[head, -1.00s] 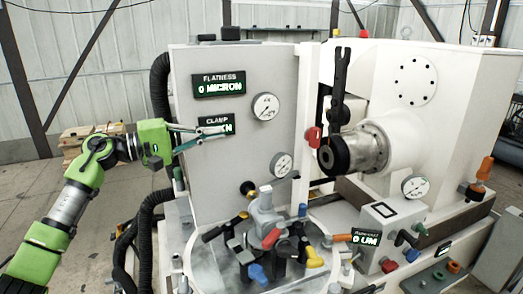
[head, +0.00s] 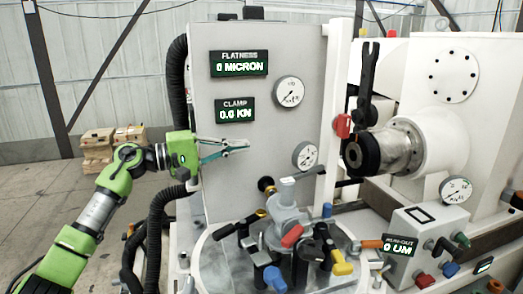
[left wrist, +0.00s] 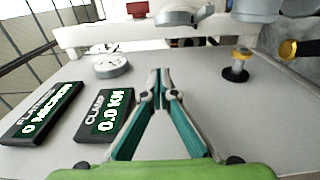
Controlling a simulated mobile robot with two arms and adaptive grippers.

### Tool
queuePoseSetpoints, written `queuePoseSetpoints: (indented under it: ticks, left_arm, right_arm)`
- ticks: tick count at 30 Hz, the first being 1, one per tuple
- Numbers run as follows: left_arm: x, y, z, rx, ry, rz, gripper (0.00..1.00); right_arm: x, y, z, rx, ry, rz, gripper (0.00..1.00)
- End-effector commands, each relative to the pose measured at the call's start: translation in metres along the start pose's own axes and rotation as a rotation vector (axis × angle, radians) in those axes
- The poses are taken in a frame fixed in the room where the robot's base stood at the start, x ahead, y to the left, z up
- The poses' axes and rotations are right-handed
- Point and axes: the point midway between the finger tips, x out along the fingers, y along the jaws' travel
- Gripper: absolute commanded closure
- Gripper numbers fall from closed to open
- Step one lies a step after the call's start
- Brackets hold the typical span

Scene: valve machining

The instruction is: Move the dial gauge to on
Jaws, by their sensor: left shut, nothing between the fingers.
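Three round white dial gauges show in the head view: an upper panel gauge (head: 289,92), a lower panel gauge (head: 305,155) and a right-hand gauge (head: 456,190) above a control box. I cannot tell which one the task means or whether any is on. My left gripper (head: 248,146), with teal fingers, is shut and empty just below the CLAMP display, left of the lower gauge. In the left wrist view, the shut fingertips (left wrist: 161,76) point across the grey panel, with one gauge (left wrist: 111,66) ahead and left. My right gripper is out of view.
The grey panel (head: 215,180) carries a FLATNESS display (head: 239,64) and a CLAMP display (head: 235,110). Below stands a fixture with coloured handles, including a red one (head: 292,235). A spindle (head: 392,148) projects at right. Black hoses (head: 155,235) run along the panel's left side.

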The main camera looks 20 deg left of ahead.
Motion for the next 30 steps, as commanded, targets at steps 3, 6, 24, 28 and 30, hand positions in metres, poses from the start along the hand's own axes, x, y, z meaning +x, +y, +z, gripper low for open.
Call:
queuePoseSetpoints:
  ticks: [3, 6, 24, 28, 30]
  left_arm:
    - [0.020, 0.007, 0.001, -0.001, -0.003, 0.001, 1.00]
    - [0.042, 0.009, 0.002, -0.003, -0.004, 0.002, 1.00]
    - [0.101, 0.003, 0.037, 0.000, -0.001, -0.001, 1.00]
    - [0.101, 0.002, 0.039, 0.000, 0.000, 0.000, 1.00]
    - [0.101, 0.001, 0.039, 0.000, 0.000, 0.000, 1.00]
  right_arm:
    - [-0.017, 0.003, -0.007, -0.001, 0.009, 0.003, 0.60]
    - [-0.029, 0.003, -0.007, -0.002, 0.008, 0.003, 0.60]
    - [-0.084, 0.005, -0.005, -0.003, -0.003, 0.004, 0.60]
    - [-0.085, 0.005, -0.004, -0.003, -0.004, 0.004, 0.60]
    - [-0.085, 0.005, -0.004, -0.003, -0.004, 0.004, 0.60]
